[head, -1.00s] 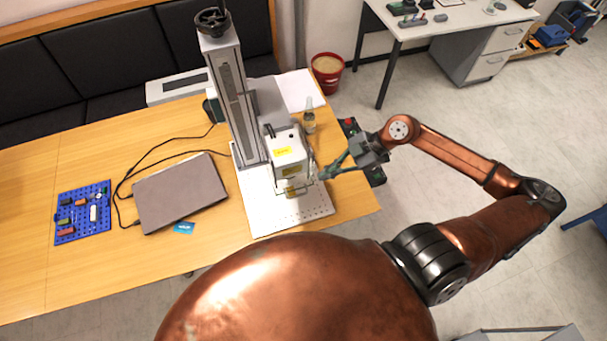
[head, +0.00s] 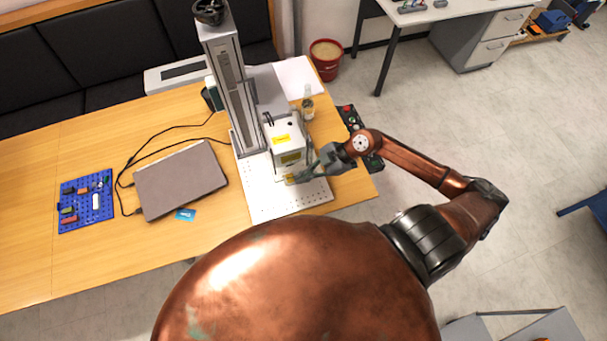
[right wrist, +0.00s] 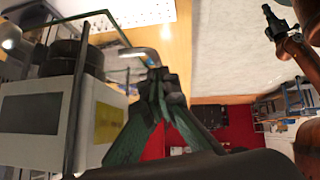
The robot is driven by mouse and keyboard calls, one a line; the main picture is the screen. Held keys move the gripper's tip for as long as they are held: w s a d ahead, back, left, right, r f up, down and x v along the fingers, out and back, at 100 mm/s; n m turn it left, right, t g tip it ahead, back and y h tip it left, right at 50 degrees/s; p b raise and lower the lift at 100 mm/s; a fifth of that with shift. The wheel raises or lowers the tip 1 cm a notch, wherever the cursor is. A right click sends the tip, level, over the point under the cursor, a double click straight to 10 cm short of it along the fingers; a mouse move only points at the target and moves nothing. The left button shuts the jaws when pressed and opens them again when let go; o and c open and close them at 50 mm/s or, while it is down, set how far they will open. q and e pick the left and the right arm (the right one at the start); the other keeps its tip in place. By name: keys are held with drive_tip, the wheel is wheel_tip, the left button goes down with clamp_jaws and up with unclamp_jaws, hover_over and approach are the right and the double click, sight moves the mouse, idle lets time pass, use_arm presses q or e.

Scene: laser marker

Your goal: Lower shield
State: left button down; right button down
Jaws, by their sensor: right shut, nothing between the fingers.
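The laser marker's white head (head: 288,142) hangs on a tall grey column (head: 232,88) above a white perforated baseplate (head: 262,196). A clear, dark-edged shield (right wrist: 77,100) is around the lower part of the head in the right wrist view. A bent grey metal piece (right wrist: 139,52) is at its edge, close to my fingertips. My right gripper (head: 303,176) is shut and empty, its green fingers at the right side of the head. In the right wrist view the gripper (right wrist: 158,78) tips overlap the metal piece; contact is unclear. My left gripper is out of view.
A laptop (head: 180,180) and blue pegboard (head: 86,207) lie left of the machine. A small bottle (head: 308,104) stands behind the head. A dark control box (head: 362,140) is at the table's right edge, beneath my wrist. A red bin (head: 325,60) stands beyond the table.

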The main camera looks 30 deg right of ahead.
wheel_tip(320, 180, down, 18)
drive_tip(key=b, duration=0.5)
drive_tip(key=shift+r, duration=0.1)
drive_tip(key=shift+s+f, duration=0.2)
drive_tip(key=shift+f, duration=0.2)
drive_tip(key=a+r+p+v, duration=0.2)
drive_tip(key=p+v, duration=0.2)
drive_tip(key=v, duration=0.9)
drive_tip(key=shift+w+r, duration=0.25)
